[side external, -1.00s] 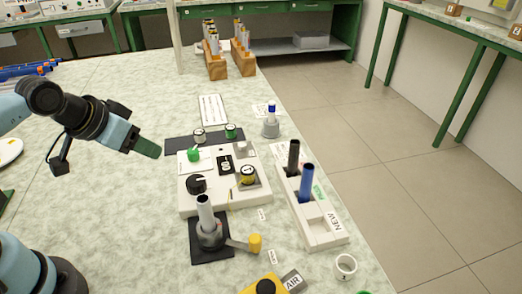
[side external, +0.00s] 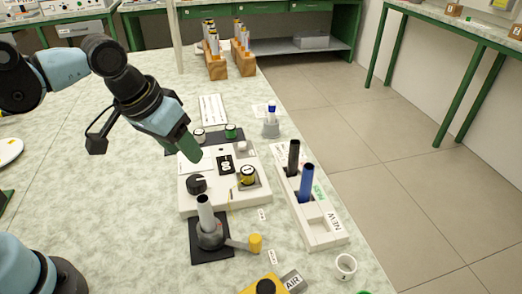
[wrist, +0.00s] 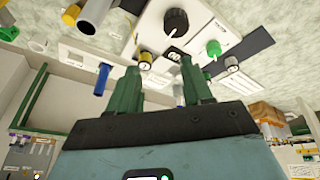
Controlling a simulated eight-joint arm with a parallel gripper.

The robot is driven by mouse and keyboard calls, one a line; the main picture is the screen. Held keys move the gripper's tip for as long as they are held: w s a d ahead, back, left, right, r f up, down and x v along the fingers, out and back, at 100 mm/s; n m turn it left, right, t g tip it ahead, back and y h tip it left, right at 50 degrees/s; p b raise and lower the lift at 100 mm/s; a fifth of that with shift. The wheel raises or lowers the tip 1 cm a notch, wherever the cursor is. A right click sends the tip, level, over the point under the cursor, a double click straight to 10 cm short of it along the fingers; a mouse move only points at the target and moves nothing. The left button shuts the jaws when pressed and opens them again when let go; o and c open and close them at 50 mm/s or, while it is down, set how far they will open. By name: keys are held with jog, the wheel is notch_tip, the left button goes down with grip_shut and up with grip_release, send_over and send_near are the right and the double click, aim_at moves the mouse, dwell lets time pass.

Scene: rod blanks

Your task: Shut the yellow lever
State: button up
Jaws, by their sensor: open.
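The yellow lever (side external: 255,243) sticks out to the right from a grey clamp (side external: 210,236) on a black base plate. A grey rod (side external: 205,211) stands upright in the clamp. In the wrist view the lever's yellow end (wrist: 70,15) shows at the top left, beside the grey rod (wrist: 96,14). My gripper (side external: 193,152) is in the air over the back left of the white panel, well behind the lever and apart from it. In the wrist view its two green fingers (wrist: 160,78) are spread, with nothing held between them.
The white panel (side external: 184,206) carries a black knob (side external: 196,184) and a yellow-sided dial (side external: 247,175). A white rack (side external: 323,237) to the right holds a black rod (side external: 293,157) and a blue rod (side external: 306,182). A white ring (side external: 345,265) lies near the front. The table left of the clamp is clear.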

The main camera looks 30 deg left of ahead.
aim_at(255, 237)
jog(key=s+d+f+g+y, duration=0.15)
jog(key=d+g, duration=0.25)
jog(key=d, duration=1.2)
notch_tip(255, 237, down, 12)
jog(key=shift+s+d+f, duration=0.1)
jog(key=shift+d, duration=0.05)
jog(key=shift+c, duration=0.5)
grip_shut()
